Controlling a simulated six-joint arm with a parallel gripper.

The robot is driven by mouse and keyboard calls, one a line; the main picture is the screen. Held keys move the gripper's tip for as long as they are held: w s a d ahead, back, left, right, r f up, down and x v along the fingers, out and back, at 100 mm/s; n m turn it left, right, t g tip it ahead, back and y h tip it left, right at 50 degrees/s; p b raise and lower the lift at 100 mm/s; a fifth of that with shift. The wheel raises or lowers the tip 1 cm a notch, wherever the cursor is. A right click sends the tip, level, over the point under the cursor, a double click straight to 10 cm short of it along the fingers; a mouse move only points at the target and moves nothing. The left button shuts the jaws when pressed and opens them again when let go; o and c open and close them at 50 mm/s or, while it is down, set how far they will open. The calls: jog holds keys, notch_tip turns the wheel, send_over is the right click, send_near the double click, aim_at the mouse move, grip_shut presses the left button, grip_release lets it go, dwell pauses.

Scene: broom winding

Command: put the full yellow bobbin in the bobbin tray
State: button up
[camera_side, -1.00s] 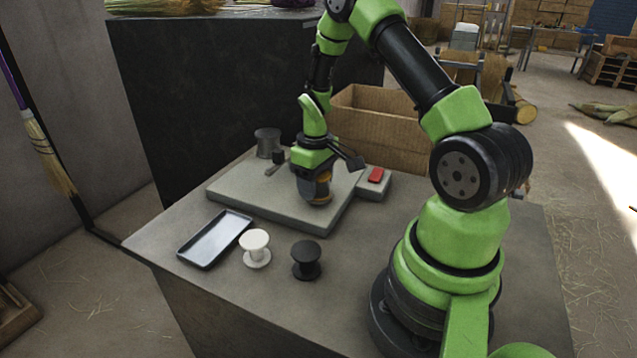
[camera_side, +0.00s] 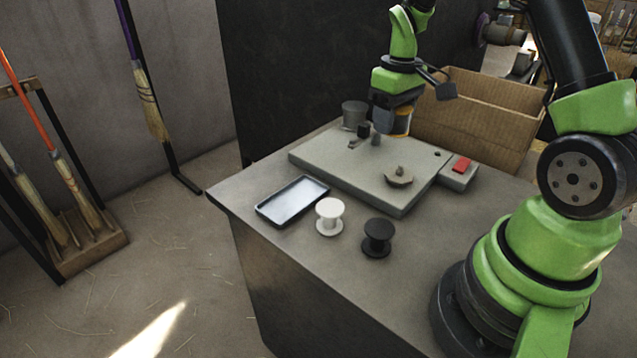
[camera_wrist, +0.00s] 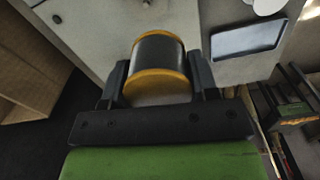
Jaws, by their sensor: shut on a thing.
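The yellow bobbin (camera_side: 399,123) has yellow flanges and a dark winding between them; it also shows in the wrist view (camera_wrist: 158,52). My gripper (camera_side: 394,116) is shut on it, with one finger on each side in the wrist view (camera_wrist: 160,75). I hold it in the air above the back part of the grey winder plate, clear of the spindle (camera_side: 399,176). The bobbin tray (camera_side: 292,201), shallow with a pale rim, lies at the left of the bench; it is empty and also shows in the wrist view (camera_wrist: 248,39). The fingertips are partly hidden in the side view.
A white empty bobbin (camera_side: 329,217) and a black bobbin (camera_side: 377,238) stand right of the tray. A grey cylinder (camera_side: 354,113) and small posts stand on the plate's back left. A red button (camera_side: 462,164) is at the plate's right. A cardboard box (camera_side: 480,125) stands behind.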

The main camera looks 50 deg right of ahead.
jog(key=w+a+f+n, duration=0.1)
jog(key=w+a+f, duration=0.1)
jog(key=w+a, duration=0.65)
send_over(291, 199)
jog(key=d, duration=0.1)
jog(key=f, duration=0.8)
jog(key=a+f, duration=0.1)
jog(key=f, duration=0.2)
jog(key=shift+f, duration=0.55)
jog(key=shift+f, duration=0.1)
jog(key=o, duration=0.9)
